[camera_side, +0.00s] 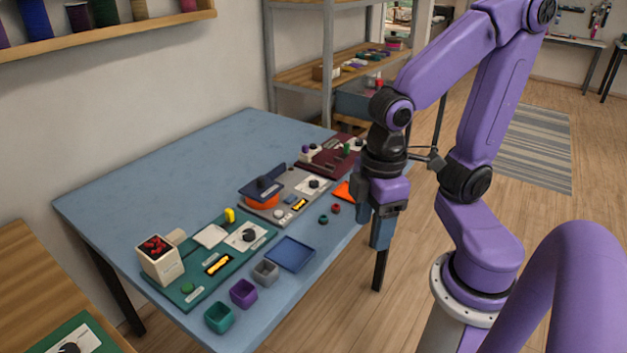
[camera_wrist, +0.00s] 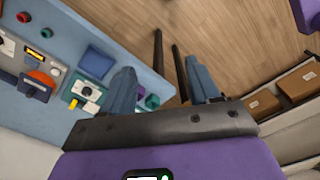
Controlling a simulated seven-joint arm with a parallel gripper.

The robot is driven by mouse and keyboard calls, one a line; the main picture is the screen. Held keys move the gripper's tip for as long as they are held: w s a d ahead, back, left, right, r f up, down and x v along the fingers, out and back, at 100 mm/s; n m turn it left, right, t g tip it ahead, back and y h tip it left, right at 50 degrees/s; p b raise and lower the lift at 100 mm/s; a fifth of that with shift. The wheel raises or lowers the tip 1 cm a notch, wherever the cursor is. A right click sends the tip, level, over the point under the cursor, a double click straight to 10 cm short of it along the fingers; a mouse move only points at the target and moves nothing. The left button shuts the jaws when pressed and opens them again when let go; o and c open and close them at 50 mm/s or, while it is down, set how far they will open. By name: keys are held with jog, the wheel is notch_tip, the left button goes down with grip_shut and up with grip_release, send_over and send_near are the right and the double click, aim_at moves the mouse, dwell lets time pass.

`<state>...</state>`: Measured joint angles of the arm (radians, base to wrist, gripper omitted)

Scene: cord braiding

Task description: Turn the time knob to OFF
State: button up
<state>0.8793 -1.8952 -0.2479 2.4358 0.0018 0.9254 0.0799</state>
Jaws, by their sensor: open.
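Black knobs on pale dial plates show on more than one panel in the side view. One knob (camera_side: 249,235) is on the green panel, and another (camera_side: 314,184) is on the grey panel. Their labels are too small to read, so I cannot tell which is the time knob or where it points. A dark knob on a pale plate (camera_wrist: 87,91) also shows in the wrist view. My gripper (camera_side: 381,232) is open and empty, near the table's right front edge and apart from the knobs. Its two spread blue fingers (camera_wrist: 163,88) show in the wrist view, with floor between them.
The blue table (camera_side: 140,172) has free room at its back left. A blue tray (camera_side: 290,254), a grey cup (camera_side: 265,272), a purple cup (camera_side: 243,293) and a green cup (camera_side: 219,317) line the front. A maroon panel (camera_side: 326,165) stands farther back. A shelf rack (camera_side: 327,70) is behind.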

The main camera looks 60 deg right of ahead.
jog(key=w+r+m, duration=0.1)
jog(key=w+m, duration=0.9)
jog(key=w, duration=0.5)
jog(key=w+d+m, duration=0.8)
jog(key=w, duration=0.4)
jog(key=m, duration=1.5)
send_over(314, 182)
notch_tip(314, 182, down, 7)
notch_tip(314, 182, down, 17)
jog(key=shift+w+r, duration=0.1)
jog(key=shift+r, duration=0.05)
jog(key=shift+c, duration=0.2)
jog(key=c, duration=1)
